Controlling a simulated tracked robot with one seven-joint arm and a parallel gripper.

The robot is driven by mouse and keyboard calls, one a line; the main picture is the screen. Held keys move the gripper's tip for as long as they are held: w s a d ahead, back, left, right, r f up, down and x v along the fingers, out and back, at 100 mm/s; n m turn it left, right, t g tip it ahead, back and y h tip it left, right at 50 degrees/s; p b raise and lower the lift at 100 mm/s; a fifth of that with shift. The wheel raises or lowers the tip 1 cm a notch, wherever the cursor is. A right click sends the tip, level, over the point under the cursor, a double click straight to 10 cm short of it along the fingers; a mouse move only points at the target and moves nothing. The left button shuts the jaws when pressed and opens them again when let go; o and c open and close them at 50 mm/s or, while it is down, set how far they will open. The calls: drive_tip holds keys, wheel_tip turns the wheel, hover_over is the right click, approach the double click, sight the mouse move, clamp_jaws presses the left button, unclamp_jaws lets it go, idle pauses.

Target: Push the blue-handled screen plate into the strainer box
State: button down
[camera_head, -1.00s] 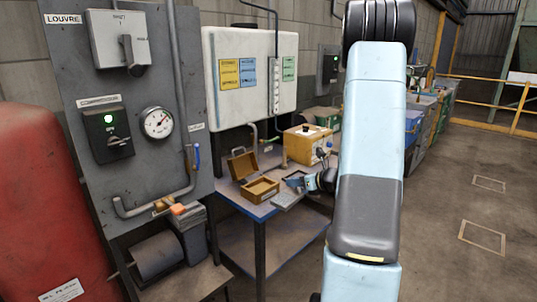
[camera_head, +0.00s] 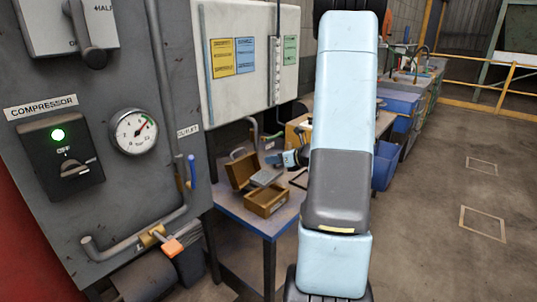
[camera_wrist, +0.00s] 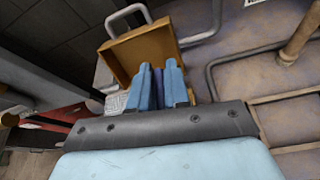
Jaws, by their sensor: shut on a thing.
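My gripper (camera_head: 284,160) is shut on the blue handle (camera_wrist: 157,80), which shows between its light blue fingers in the wrist view. The grey screen plate (camera_head: 265,177) is tilted beside the brown boxes on the bench. A corner of the plate (camera_wrist: 117,101) shows left of the fingers in the wrist view; the rest is hidden. An open-topped brown box (camera_head: 266,203) is in front of the plate. A brown box-like piece with a wire handle (camera_head: 240,171) stands behind left; it also shows beyond the fingers (camera_wrist: 142,50). Which one is the strainer box, I cannot tell.
The blue-topped bench (camera_head: 240,212) has little room at its front edge. A grey panel with a gauge (camera_head: 134,132) stands close on the left. A white cabinet (camera_head: 247,70) hangs behind the bench. A blue bin (camera_head: 386,165) is to the right.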

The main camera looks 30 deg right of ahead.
sight(275, 170)
drive_tip(key=shift+w+d+f, duration=0.15)
drive_tip(key=shift+d+f, duration=0.1)
drive_tip(key=shift+f, duration=2.3)
drive_tip(key=shift+m, duration=0.4)
drive_tip(key=shift+f, duration=1.85)
drive_tip(key=c, duration=1)
unclamp_jaws()
drive_tip(key=v, duration=1.4)
drive_tip(key=shift+f, duration=0.1)
